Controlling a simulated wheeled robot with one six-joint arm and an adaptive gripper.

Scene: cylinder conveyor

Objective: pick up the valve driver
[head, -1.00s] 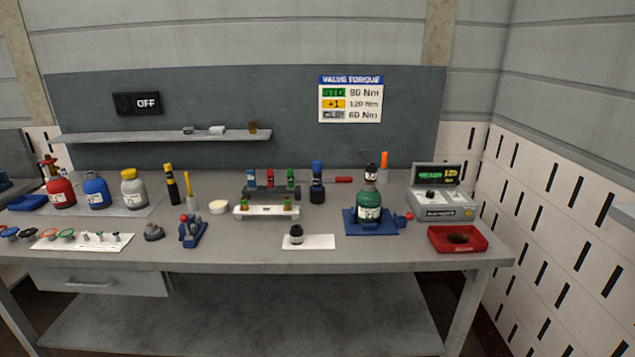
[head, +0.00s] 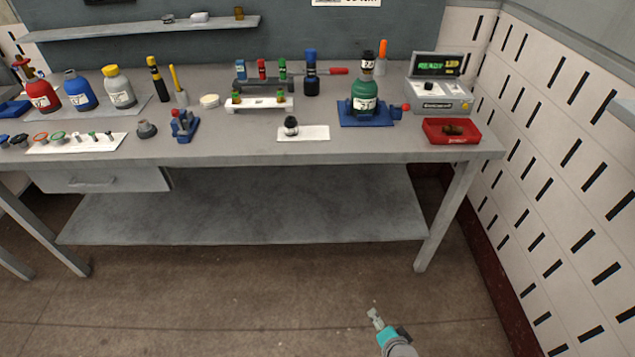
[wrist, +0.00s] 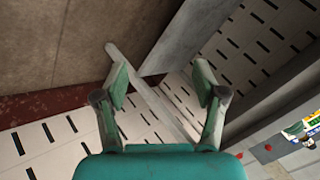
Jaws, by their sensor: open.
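A blue and black upright tool (head: 311,72) stands on the workbench (head: 235,152), behind a white card; it looks like the valve driver, but I cannot tell for sure. A small black fitting (head: 291,126) sits on that card. A green bottle (head: 364,97) with a black and white piece on top stands in a blue holder (head: 352,116). My gripper (head: 374,312) is low in front of the bench, over the floor, far from these things. In the wrist view my gripper (wrist: 162,78) has its two fingers apart with nothing between them.
A red tray (head: 437,138) and a grey control box (head: 440,98) stand at the bench's right end. A rack (head: 262,103) with small coloured parts is left of the blue tool. Red, blue and grey bottles stand at the left. The slotted wall (head: 560,150) bounds the right side.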

